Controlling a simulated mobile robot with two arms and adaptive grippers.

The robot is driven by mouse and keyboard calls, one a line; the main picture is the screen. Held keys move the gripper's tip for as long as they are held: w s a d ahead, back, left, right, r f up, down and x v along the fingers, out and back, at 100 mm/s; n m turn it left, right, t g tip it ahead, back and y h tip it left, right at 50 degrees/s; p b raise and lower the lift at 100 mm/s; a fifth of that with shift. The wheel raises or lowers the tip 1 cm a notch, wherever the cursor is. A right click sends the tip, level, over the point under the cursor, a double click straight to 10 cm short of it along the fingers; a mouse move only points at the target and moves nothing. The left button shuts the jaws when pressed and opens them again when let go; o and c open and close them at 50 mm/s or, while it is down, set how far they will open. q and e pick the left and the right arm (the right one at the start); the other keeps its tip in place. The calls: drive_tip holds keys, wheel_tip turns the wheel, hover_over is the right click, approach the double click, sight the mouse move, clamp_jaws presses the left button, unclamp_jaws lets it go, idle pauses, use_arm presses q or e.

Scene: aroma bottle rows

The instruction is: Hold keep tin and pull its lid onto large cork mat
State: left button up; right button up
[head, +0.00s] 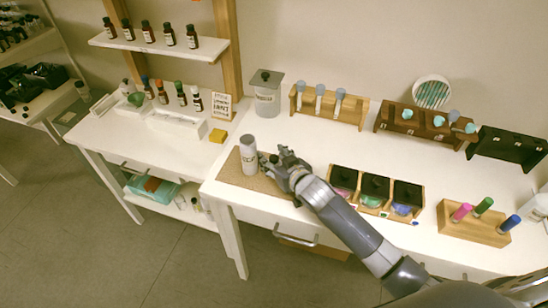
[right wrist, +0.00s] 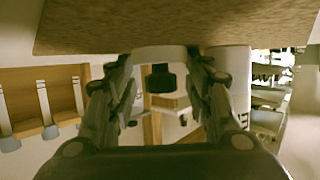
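The keep tin (head: 248,155), a pale upright cylinder, stands on the large cork mat (head: 232,172) at the table's left front. It also shows in the right wrist view (right wrist: 227,82), where things hang upside down. My right gripper (head: 275,160) is low over the mat, just right of the tin. Its fingers (right wrist: 160,92) are spread and seem to hold nothing. A pale round piece with a dark knob (right wrist: 160,78) shows between them near the mat's edge; it looks like a lid, but I cannot tell whether it is the tin's. My left gripper is out of view.
A glass jar (head: 267,98) stands behind the mat, and a yellow block (head: 217,136) lies on the side table. A wooden organiser (head: 345,203) with dark compartments sits close beside my right arm. Tube racks line the back.

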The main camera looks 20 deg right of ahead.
drive_tip(key=shift+r, duration=0.1)
drive_tip(key=shift+r+p, duration=0.3)
drive_tip(key=shift+r, duration=0.15)
drive_tip(key=b+v, duration=0.1)
drive_tip(key=v, duration=1.1)
drive_tip(key=shift+r+b, duration=0.1)
drive_tip(key=shift+b, duration=0.2)
